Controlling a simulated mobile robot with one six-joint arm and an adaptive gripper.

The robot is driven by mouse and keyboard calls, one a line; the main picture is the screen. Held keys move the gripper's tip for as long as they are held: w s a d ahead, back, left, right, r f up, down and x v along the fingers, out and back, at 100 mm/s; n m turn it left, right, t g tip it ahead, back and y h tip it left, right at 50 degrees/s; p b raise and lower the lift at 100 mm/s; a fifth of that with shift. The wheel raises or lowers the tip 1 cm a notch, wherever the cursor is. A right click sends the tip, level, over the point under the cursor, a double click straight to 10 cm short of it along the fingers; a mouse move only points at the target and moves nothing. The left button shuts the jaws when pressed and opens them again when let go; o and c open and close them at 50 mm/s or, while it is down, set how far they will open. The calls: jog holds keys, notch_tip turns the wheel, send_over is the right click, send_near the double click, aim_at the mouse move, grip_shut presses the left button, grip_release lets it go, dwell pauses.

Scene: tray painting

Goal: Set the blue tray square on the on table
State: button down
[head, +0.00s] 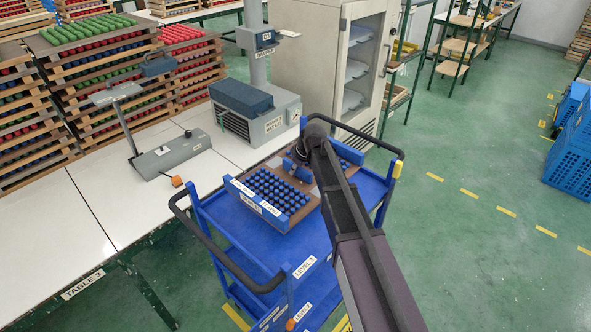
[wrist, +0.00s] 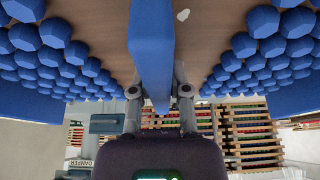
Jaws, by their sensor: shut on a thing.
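The blue tray (head: 240,195) has blue end walls, a brown base and rows of blue knobs. It appears over the top of the blue cart (head: 316,238); I cannot tell whether it rests there or is slightly lifted. My gripper (head: 299,164) comes down on the tray's middle from the right. In the wrist view, my gripper (wrist: 159,92) is shut on the tray's blue centre bar (wrist: 151,45), with knobs on both sides. My arm hides part of the tray's right half. The white table (head: 75,232), labelled TABLE 3, stands left of the cart.
A grey lamp-like device (head: 172,153) and a grey machine with a blue top (head: 253,110) stand on the table. Its near-left top is clear. Racks of coloured knobs (head: 95,70) stand behind. Black handles (head: 230,278) rise at the cart's ends. Green floor lies open to the right.

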aim_at(291, 162)
jog(key=shift+r+p, duration=4.3)
jog(key=shift+r, duration=0.2)
jog(key=shift+f+b, duration=0.95)
jog(key=shift+s, duration=0.1)
